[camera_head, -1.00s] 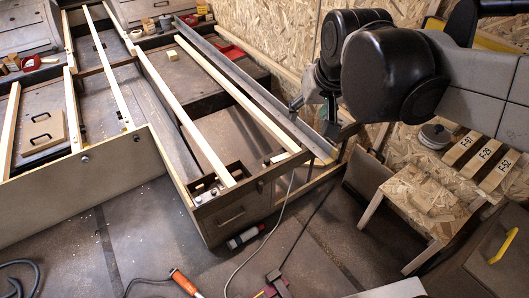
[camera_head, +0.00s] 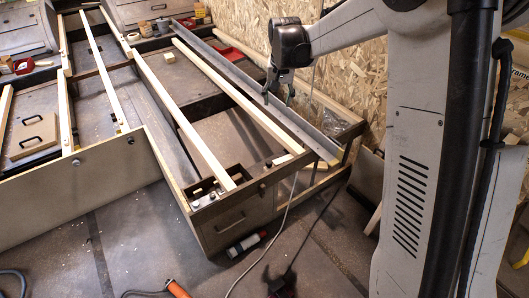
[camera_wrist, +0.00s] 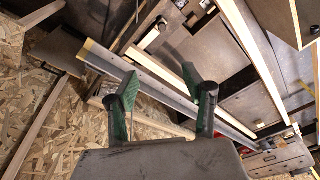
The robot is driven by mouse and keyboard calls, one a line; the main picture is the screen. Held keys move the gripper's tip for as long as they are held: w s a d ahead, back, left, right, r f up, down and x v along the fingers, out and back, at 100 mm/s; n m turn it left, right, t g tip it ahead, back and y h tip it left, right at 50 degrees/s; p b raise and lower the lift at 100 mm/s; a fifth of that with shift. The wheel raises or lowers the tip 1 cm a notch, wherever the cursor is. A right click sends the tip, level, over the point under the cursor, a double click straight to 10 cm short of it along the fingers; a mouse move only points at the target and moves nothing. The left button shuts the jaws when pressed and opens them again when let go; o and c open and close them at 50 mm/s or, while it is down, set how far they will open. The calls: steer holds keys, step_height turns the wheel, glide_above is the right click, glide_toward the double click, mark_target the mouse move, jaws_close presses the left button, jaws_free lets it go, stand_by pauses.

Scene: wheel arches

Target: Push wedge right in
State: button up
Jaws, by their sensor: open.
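A small pale wooden piece (camera_head: 283,159), which looks like the wedge, lies at the near right corner of the dark frame (camera_head: 238,193), beside the end of a long pale batten. How deep it sits I cannot tell. My gripper (camera_head: 278,94) is open and empty, pointing down above the long grey rail along the frame's right side, farther back than the pale piece. In the wrist view, my open fingers (camera_wrist: 166,92) straddle part of the view of the grey rail (camera_wrist: 160,82), with nothing between them. I cannot make out the wedge surely in that view.
A chipboard wall (camera_head: 340,58) stands close behind my gripper. Long battens (camera_head: 188,125) span the frame. A small wooden block (camera_head: 170,56) lies farther back. A cable (camera_head: 278,228) and a tube (camera_head: 246,244) lie on the floor in front.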

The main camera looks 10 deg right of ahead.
steer(key=w+f+g+b, duration=0.1)
steer(key=w+f, duration=0.3)
steer(key=f, duration=0.3)
steer(key=w+f+b, duration=0.2)
steer(key=w+f, duration=0.1)
steer(key=f, duration=0.4)
steer(key=m+g+b, duration=0.1)
glide_above(270, 161)
step_height(270, 161, down, 12)
steer(key=f+b, duration=0.1)
steer(key=f, duration=0.4)
steer(key=f+b, duration=0.2)
steer(key=f, duration=0.2)
steer(key=f+b, duration=0.2)
steer(key=f, duration=0.3)
steer(key=shift+a+f, duration=0.25)
steer(key=shift+f, duration=0.1)
jaws_close()
steer(key=shift+d, duration=0.1)
